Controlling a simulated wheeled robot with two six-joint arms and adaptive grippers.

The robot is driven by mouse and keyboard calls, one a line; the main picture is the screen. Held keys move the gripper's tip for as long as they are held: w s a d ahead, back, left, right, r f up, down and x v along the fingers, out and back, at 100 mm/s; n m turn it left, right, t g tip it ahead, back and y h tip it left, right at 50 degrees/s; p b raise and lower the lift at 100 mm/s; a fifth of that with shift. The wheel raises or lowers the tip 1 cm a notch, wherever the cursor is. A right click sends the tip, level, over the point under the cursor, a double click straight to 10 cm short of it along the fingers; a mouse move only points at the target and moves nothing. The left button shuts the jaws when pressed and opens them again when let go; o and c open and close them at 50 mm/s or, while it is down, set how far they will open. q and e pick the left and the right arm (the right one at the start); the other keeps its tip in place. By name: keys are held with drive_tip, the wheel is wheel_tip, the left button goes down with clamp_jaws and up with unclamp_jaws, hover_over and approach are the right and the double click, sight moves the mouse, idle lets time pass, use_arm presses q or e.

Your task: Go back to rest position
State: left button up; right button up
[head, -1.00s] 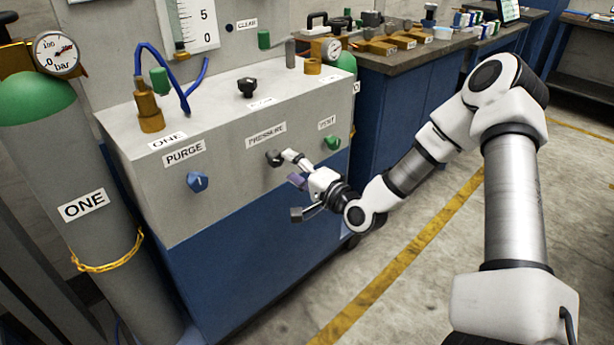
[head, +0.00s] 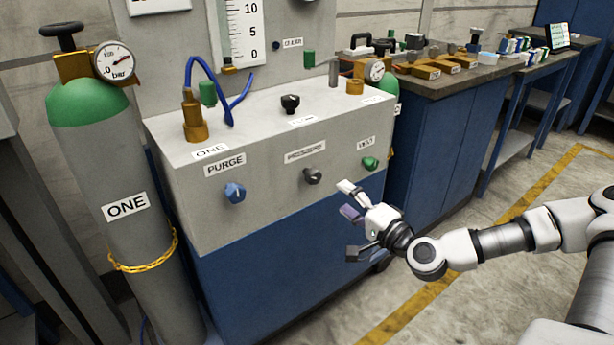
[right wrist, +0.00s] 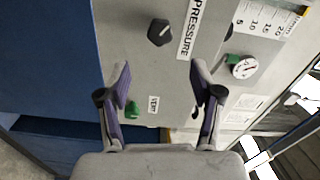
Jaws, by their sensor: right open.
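My right gripper (head: 350,222) is open and empty in the head view. It is in front of the cabinet's blue lower part, below and right of the dark pressure knob (head: 312,176), and apart from it. In the right wrist view its two fingers (right wrist: 163,85) are spread with nothing between them. The pressure knob also shows there (right wrist: 160,33), beyond the fingertips. The green vent knob (head: 370,163) is on the panel above the gripper. The blue purge knob (head: 235,193) is at the panel's left. My left gripper is not in view.
A grey and green gas cylinder (head: 127,235) labelled ONE stands left of the cabinet (head: 262,222). A workbench (head: 440,140) with several parts on it stands at the back right. Open floor (head: 450,300) with a yellow line lies to the right.

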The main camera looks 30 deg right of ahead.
drive_tip(key=s+a+f+n+g+y, duration=0.1)
drive_tip(key=s+a+f+n+g, duration=0.25)
drive_tip(key=f, duration=0.35)
drive_tip(key=s+a+f+n+g+y, duration=0.1)
drive_tip(key=s+a+f+n+g, duration=0.2)
drive_tip(key=f, duration=0.4)
drive_tip(key=s+a+f+n+g+y, duration=0.1)
drive_tip(key=s+a+f+n+g, duration=0.15)
drive_tip(key=a+f, duration=0.35)
drive_tip(key=s+a+f+n+g+h, duration=0.2)
drive_tip(key=s+f+n+g, duration=0.15)
drive_tip(key=s+f, duration=0.35)
drive_tip(key=s+a+f+n+g+h, duration=0.2)
drive_tip(key=s+f+g, duration=0.3)
drive_tip(key=s, duration=0.4)
wheel_tip(320, 180, up, 22)
drive_tip(key=d+p, duration=0.1)
drive_tip(key=p, duration=2)
drive_tip(key=shift+s+f, duration=0.2)
drive_tip(key=shift+s, duration=0.15)
drive_tip(key=shift+g, duration=0.25)
